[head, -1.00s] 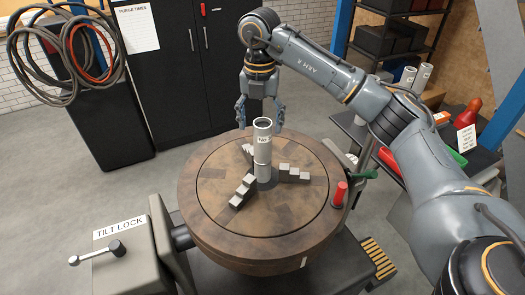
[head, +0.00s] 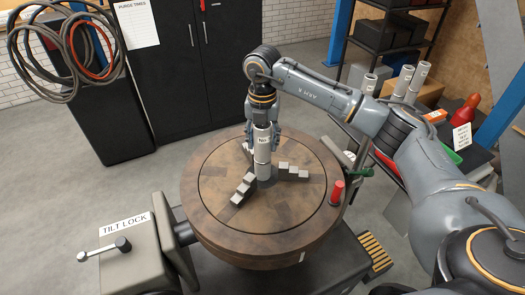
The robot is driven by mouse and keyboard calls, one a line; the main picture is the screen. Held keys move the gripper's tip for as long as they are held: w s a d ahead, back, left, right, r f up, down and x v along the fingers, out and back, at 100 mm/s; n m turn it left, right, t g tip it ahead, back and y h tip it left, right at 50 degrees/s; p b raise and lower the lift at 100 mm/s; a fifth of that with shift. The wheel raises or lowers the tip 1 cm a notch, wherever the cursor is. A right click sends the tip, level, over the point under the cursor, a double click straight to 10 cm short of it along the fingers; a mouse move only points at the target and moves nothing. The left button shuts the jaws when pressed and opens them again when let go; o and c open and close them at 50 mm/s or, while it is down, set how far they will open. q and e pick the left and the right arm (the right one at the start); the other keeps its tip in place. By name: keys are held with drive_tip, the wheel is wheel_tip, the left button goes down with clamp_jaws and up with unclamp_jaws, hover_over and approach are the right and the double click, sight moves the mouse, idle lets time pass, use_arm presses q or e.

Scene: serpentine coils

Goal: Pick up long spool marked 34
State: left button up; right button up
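A pale grey cylindrical spool (head: 263,153) stands upright at the middle of the round brown turntable (head: 215,210). A white label is on its upper part, too small to read surely. My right gripper (head: 263,136) comes down over it from above, with one finger on each side. The fingers look flush with the spool's sides, and the gripper hides its top. Several more pale cylinders (head: 403,80) stand upright on the bench at the right; I can read no marks on them. My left gripper is out of view.
Grey stepped blocks (head: 243,189) lie on the turntable beside the spool. A red cylinder (head: 337,192) stands at its right rim. The tilt lock box (head: 125,255) with its crank is at lower left. Dark cabinets (head: 190,70) and hanging hoses stand behind.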

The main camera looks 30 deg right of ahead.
clamp_jaws()
drive_tip(key=shift+r, duration=0.1)
